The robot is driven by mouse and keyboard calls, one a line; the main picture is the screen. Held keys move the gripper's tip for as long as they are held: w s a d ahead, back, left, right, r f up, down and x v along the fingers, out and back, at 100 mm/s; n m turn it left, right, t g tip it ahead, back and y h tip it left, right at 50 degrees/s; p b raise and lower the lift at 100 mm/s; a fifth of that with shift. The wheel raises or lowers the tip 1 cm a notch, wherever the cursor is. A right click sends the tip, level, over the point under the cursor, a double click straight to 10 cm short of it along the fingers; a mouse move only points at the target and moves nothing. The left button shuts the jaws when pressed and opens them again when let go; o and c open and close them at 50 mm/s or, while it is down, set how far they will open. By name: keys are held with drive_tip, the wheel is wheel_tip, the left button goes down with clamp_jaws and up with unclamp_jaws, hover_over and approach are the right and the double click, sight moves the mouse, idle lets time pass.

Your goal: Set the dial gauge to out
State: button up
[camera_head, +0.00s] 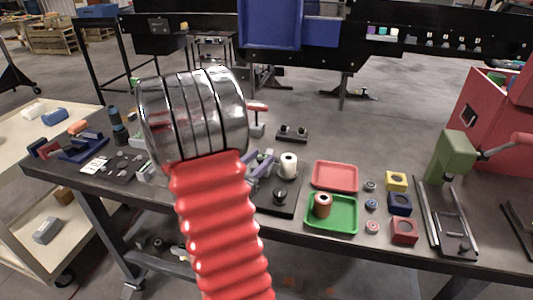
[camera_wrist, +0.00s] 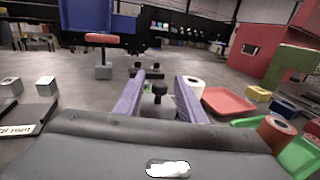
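No dial gauge face can be told for certain in either view. A black knob (camera_head: 280,195) stands on a dark plate (camera_head: 268,209) near the front of the table; a white cylinder (camera_head: 288,160) is behind it. My gripper (camera_head: 262,165) is partly hidden by my red and chrome arm in the head view. In the wrist view my gripper (camera_wrist: 159,76) is open, its two purple fingers wide apart with nothing held. A small black knob (camera_wrist: 159,90) shows in the gap between the fingers, and the white cylinder (camera_wrist: 195,82) shows just right of the right finger.
A red tray (camera_head: 335,177) and a green tray (camera_head: 345,228) holding a red-brown cylinder (camera_head: 322,201) lie to the right. Yellow (camera_head: 396,181), blue (camera_head: 400,204) and red (camera_head: 404,231) blocks stand beyond them. A red T-handle (camera_wrist: 102,38) stands ahead-left, and a two-knob black base (camera_head: 292,135) is behind.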

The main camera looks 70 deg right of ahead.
drive_tip(key=shift+s+d, duration=0.2)
drive_tip(key=shift+d, duration=0.85)
drive_tip(key=shift+s+d, duration=0.15)
drive_tip(key=shift+d, duration=0.9)
drive_tip(key=shift+c, duration=0.6)
clamp_jaws()
